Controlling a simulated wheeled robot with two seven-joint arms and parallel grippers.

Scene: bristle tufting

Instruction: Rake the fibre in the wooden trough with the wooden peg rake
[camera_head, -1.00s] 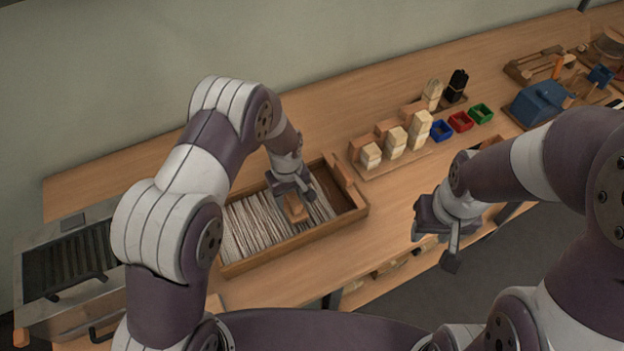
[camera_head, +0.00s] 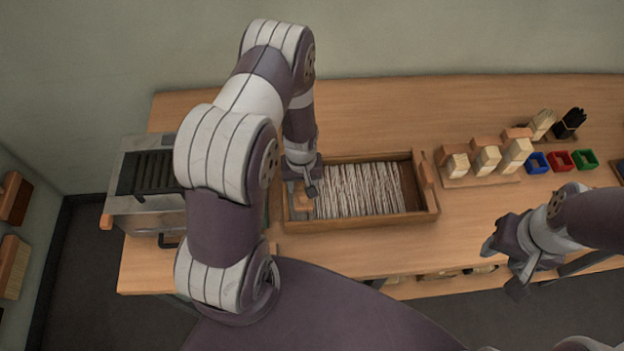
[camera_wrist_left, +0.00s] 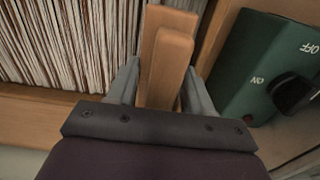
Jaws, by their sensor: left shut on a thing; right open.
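The wooden trough (camera_head: 352,225) stands on the bench, with pale fibre (camera_head: 358,190) lying in close strands across most of it. The trough's right end is bare of fibre. My left gripper (camera_head: 304,192) is over the trough's left end, shut on the wooden peg rake (camera_wrist_left: 168,62). In the left wrist view the rake's wooden handle sits between the two fingers, beside the fibre (camera_wrist_left: 70,45). The rake's pegs are hidden. My right gripper (camera_head: 503,268) is open and empty, in front of the bench at the right.
A green switch box (camera_wrist_left: 262,65) marked ON and OFF is close beside the left gripper. A metal machine (camera_head: 150,180) stands at the bench's left end. Brush blocks (camera_head: 487,160) and small coloured bins (camera_head: 560,160) stand right of the trough.

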